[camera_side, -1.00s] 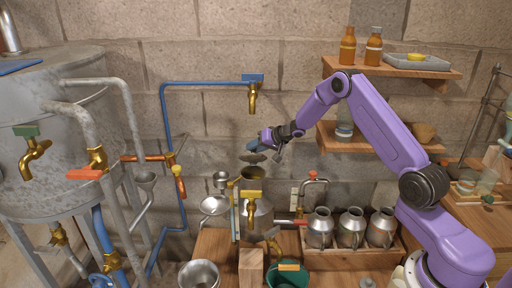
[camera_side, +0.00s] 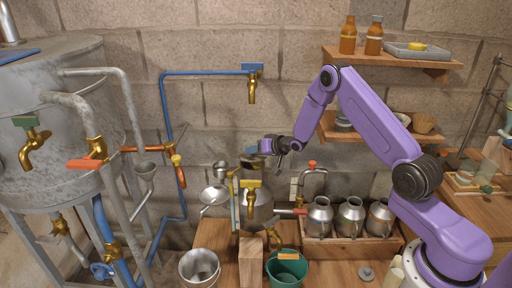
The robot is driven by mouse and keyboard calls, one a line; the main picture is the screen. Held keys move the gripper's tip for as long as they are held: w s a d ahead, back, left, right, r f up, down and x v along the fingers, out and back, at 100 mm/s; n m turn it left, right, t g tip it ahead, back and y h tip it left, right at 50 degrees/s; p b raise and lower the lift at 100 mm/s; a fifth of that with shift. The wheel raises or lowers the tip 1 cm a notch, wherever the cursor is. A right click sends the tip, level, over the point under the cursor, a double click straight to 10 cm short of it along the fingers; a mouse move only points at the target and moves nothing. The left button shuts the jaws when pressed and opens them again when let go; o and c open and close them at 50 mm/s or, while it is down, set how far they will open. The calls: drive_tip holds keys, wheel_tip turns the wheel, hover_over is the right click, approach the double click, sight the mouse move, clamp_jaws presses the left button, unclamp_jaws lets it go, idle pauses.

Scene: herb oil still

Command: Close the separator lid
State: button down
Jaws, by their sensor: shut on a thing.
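The separator (camera_side: 259,216) is a grey metal vessel with a brass tap on its front, standing behind a wooden block. My gripper (camera_side: 257,150) is shut on the separator lid (camera_side: 251,158), a small dark disc. The lid is at the top of the separator's neck, directly over its mouth. My gripper is just above and to the right of the neck. The fingertips are small and partly hidden, and I cannot tell whether the lid sits fully flat on the rim.
A blue pipe with a brass tap (camera_side: 252,89) hangs above the separator. Several metal jugs (camera_side: 350,217) stand in a wooden crate to the right. A green bucket (camera_side: 287,270) and a metal bucket (camera_side: 199,269) stand in front. Wall shelves (camera_side: 385,133) are behind my arm.

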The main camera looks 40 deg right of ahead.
sight(257, 161)
drive_tip(key=shift+s+a+f, duration=0.25)
drive_tip(key=shift+a+f, duration=0.25)
drive_tip(key=shift+s+a+f, duration=0.2)
drive_tip(key=shift+f, duration=0.35)
drive_tip(key=shift+s+a+f, duration=0.2)
drive_tip(key=shift+f, duration=0.35)
drive_tip(key=c, duration=0.8)
unclamp_jaws()
drive_tip(key=shift+s+d, duration=0.2)
drive_tip(key=shift+t, duration=0.3)
drive_tip(key=v, duration=1.1)
drive_tip(key=r+v, duration=0.1)
drive_tip(key=v, duration=0.5)
drive_tip(key=shift+w+d+r, duration=0.1)
drive_tip(key=shift+w+r, duration=0.05)
drive_tip(key=shift+w, duration=0.15)
